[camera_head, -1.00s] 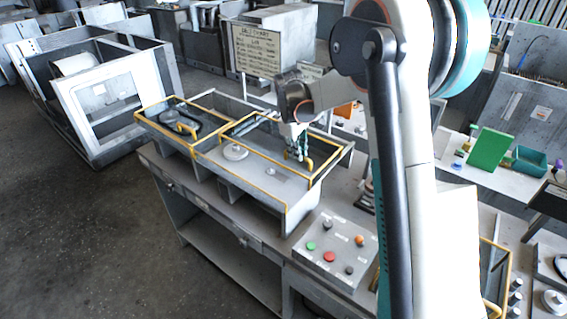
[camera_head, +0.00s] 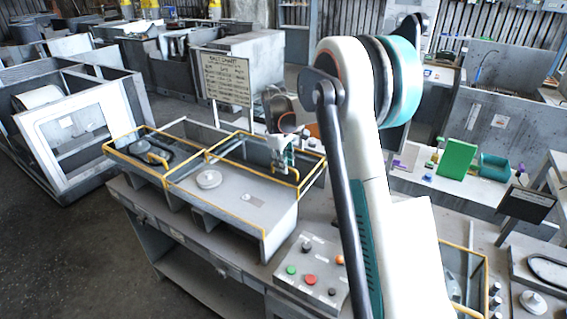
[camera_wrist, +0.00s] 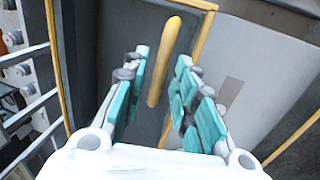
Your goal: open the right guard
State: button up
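The right guard (camera_head: 233,219) is a yellow-edged frame over the right bay of the bench housing, and it appears closed. My gripper (camera_head: 281,165) is at the guard's right end. In the wrist view my gripper (camera_wrist: 160,62) is open, with teal finger pads apart. The yellow bar handle (camera_wrist: 164,60) lies on a dark panel and appears between the fingers. No contact with it is visible, and its depth relative to the fingertips is unclear.
The left bay (camera_head: 150,158) holds a dark belt part under a similar yellow frame. A sign (camera_head: 225,77) stands behind the bench. A button panel (camera_head: 312,277) is at the front right. A green board (camera_head: 457,158) and a teal bin (camera_head: 497,167) are on the right table.

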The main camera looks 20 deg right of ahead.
dwell(0.3)
notch_tip(320, 180, up, 12)
jog(key=s+a, duration=0.1)
jog(key=a, duration=0.1)
jog(key=shift+s, duration=0.15)
jog(key=shift+f, duration=0.15)
dwell(0.3)
jog(key=s+a+m+t+b, duration=0.25)
jog(key=s+a, duration=0.25)
jog(key=s, duration=0.5)
jog(key=s+a+m+t+b, duration=0.1)
jog(key=s+a+b, duration=0.3)
jog(key=s, duration=0.6)
jog(key=s+a+f+m+t+y+b, duration=0.1)
jog(key=s+a+f+b, duration=0.1)
jog(key=s+f, duration=0.3)
jog(key=s+a+f+m+t+b, duration=0.1)
jog(key=s+f, duration=0.5)
jog(key=s, duration=0.6)
jog(key=a+m+b, duration=0.1)
jog(key=a+b, duration=0.1)
jog(key=shift+f+y+b, duration=0.3)
jog(key=shift+y, duration=0.1)
